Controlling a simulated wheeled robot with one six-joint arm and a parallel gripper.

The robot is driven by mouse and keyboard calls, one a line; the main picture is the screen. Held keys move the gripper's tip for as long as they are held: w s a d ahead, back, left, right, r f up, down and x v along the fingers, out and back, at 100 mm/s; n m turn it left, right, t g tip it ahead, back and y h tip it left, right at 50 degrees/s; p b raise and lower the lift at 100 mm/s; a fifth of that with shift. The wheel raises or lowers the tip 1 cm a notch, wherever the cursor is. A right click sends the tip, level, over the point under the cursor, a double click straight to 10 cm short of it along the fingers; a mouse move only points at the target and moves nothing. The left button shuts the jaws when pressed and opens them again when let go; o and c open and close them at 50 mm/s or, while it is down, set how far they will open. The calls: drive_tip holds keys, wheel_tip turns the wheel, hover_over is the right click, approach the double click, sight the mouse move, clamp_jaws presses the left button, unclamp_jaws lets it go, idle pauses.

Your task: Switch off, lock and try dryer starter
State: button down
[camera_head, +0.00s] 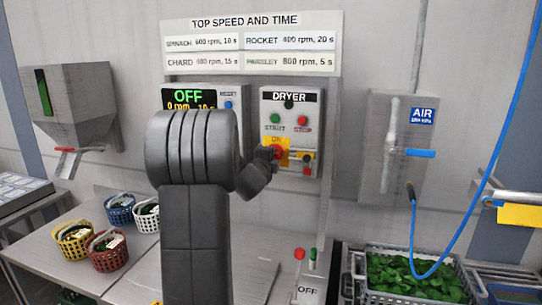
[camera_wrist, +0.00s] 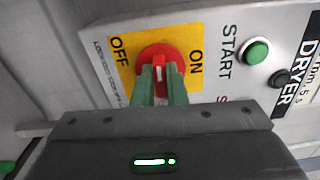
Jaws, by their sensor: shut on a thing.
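The dryer starter (camera_head: 290,104) is a grey wall box with a green START button (camera_head: 275,118), a red STOP button (camera_head: 302,120) and a red rotary switch handle on a yellow plate (camera_head: 283,143). In the wrist view the red handle (camera_wrist: 160,52) sits between the words OFF and ON. Its white mark runs up and down in that picture, pointing at neither word. My gripper (camera_wrist: 160,84) is shut on the handle, a green finger on each side. A small yellow and dark item (camera_head: 305,157), perhaps a padlock, is right of the plate. My arm partly covers the handle in the head view.
Left of the starter a display (camera_head: 188,96) reads OFF and 0 rpm. A grey AIR box (camera_head: 408,150) with a blue hose is on the right. Baskets of greens (camera_head: 108,262) stand on the bench at left. A crate of greens (camera_head: 415,278) is lower right.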

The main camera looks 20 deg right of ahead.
drive_tip(key=shift+n, duration=0.5)
drive_tip(key=c, duration=1.5)
unclamp_jaws()
drive_tip(key=b+v, duration=0.3)
drive_tip(key=v, duration=1.1)
drive_tip(key=shift+w+d, duration=0.1)
drive_tip(key=shift+w, duration=0.05)
